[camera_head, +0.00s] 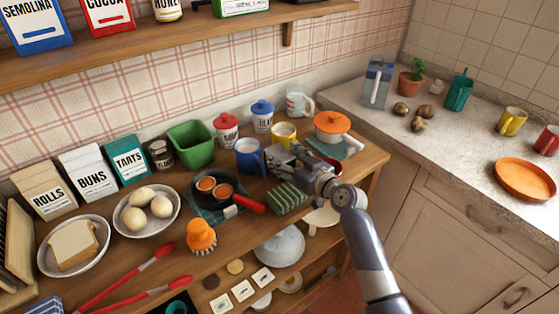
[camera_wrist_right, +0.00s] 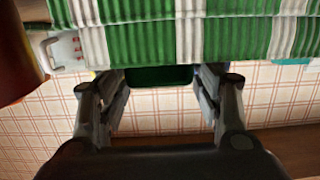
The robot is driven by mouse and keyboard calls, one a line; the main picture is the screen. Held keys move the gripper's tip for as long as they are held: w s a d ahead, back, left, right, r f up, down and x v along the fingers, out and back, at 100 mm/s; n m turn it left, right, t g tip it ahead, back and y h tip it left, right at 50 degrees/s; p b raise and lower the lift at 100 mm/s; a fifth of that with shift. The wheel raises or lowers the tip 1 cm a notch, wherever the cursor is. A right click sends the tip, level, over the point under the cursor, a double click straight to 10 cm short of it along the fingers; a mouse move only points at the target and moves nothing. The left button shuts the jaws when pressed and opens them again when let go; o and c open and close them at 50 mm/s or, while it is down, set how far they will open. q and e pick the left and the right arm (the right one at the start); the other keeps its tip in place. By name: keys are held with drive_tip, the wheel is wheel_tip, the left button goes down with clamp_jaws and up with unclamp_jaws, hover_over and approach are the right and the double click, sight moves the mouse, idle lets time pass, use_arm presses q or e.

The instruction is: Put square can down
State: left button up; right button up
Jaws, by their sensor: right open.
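A grey-blue square can (camera_head: 377,83) stands upright on the pale stone counter at the upper right, apart from my gripper. I cannot tell whether it is the can meant. My right gripper (camera_head: 279,154) is over the right part of the wooden table, beside the yellow mug (camera_head: 284,134) and the blue mug (camera_head: 249,155). In the right wrist view its two fingers (camera_wrist_right: 160,85) are spread with no can between them. A green-and-white striped item (camera_wrist_right: 180,30) fills the top of that view; it also shows in the head view (camera_head: 287,198). My left gripper is out of view.
A pan (camera_head: 222,187) with a red handle lies left of my gripper. An orange-lidded pot (camera_head: 332,126) stands behind it. Lidded canisters (camera_head: 262,116) and a green bin (camera_head: 191,143) line the wall. The counter (camera_head: 450,150) has bare room before its potted plant (camera_head: 411,78).

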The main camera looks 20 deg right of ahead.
drive_tip(key=shift+w, duration=0.1)
drive_tip(key=c, duration=1.1)
drive_tip(key=shift+r, duration=0.1)
drive_tip(key=shift+c, duration=0.6)
drive_tip(key=shift+r, duration=0.1)
